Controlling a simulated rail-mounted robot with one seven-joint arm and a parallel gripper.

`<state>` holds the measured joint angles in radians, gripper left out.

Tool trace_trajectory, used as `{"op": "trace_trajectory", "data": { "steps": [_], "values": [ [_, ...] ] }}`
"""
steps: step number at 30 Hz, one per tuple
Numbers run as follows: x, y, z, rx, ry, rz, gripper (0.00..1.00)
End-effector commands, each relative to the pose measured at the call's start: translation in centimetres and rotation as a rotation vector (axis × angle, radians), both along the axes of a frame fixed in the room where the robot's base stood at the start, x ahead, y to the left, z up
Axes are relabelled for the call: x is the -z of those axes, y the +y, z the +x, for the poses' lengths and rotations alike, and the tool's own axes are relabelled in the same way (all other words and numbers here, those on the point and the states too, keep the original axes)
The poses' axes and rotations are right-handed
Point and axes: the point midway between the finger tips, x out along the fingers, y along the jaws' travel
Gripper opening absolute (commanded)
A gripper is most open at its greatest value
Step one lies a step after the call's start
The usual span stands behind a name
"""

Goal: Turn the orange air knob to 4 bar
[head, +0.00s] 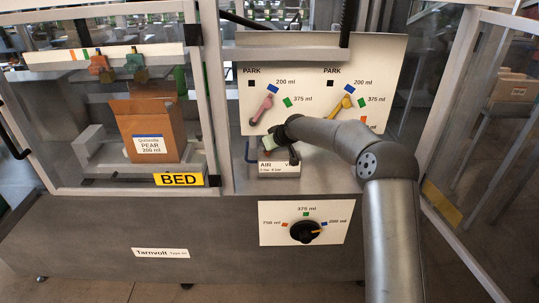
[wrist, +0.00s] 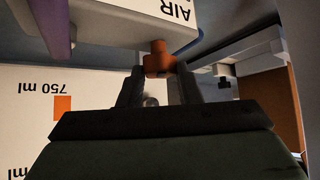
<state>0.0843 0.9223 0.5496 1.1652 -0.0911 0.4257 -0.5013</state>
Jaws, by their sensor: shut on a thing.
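The orange air knob (wrist: 158,59) sits under the white AIR box in the wrist view, which shows the lettering upside down. My gripper (wrist: 159,75) is shut on the knob, with one dark finger on each side. In the head view my gripper (head: 270,152) is at the AIR box (head: 279,169), and the knob is hidden there by the gripper and box. Small bar marks show on the box's front, too small to read. I cannot tell which mark the knob points at.
Above is a white panel (head: 310,60) with a pink lever (head: 261,109) and a yellow lever (head: 340,106). Below is a plate with a black dial (head: 305,232). A cardboard box (head: 152,128) stands left, behind a framed window. An open door (head: 490,120) stands right.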

Motion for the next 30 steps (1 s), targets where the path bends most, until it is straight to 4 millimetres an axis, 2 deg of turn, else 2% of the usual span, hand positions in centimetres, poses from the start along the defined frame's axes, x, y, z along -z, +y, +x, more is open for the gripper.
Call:
{"op": "trace_trajectory", "data": {
  "steps": [18, 30],
  "values": [
    [0.13, 0.97, -0.31, 0.541, -0.004, -0.002, 0.08],
    [0.02, 0.93, -0.25, 0.726, 0.000, 0.001, 0.08]
  ]
}}
